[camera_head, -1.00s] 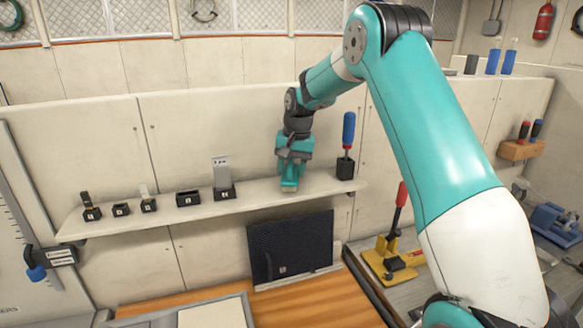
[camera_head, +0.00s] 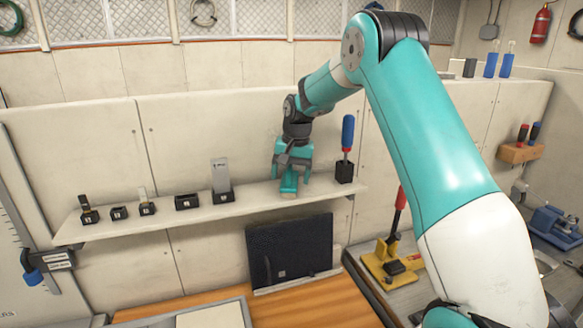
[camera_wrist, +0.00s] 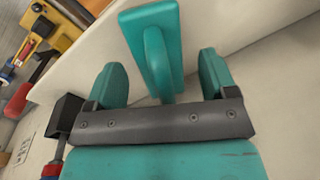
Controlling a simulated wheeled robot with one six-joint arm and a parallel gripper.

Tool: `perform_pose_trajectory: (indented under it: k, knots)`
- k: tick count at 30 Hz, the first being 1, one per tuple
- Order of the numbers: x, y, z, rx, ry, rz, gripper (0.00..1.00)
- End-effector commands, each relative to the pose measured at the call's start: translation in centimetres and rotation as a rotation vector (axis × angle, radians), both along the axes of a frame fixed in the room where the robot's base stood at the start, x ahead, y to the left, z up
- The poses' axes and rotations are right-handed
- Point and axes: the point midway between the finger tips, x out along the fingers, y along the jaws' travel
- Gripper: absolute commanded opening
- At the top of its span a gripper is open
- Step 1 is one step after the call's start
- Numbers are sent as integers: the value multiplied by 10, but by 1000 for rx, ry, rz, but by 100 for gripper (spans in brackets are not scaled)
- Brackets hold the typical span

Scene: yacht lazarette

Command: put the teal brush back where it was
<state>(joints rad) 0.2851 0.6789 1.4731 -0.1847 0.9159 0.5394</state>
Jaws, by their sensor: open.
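The teal brush (camera_head: 289,185) stands on the right part of the pale wall shelf, its lighter lower edge at the shelf top. In the wrist view the brush (camera_wrist: 150,20) shows a wide teal head and a narrower handle pointing toward my gripper. My gripper (camera_head: 292,167) is just above it, pointing down. In the wrist view my gripper's (camera_wrist: 163,80) two teal fingers are apart, one on each side of the handle, with gaps visible. The gripper partly hides the brush's upper part in the head view.
On the shelf (camera_head: 250,197), a black holder (camera_head: 344,172) with a blue-and-red-handled tool stands close right of my gripper. Several small black holders, one with a grey plate (camera_head: 220,175), stand to the left. A dark panel (camera_head: 290,250) leans below.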

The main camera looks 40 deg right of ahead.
Motion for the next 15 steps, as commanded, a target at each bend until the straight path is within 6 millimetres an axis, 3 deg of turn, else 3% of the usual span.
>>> perform_pose_trajectory:
  k: [7, 15]
  knots:
    - [-2, -3, 28, -2, -7, 0, 78]
    - [-8, -10, 100, -2, -7, -2, 78]
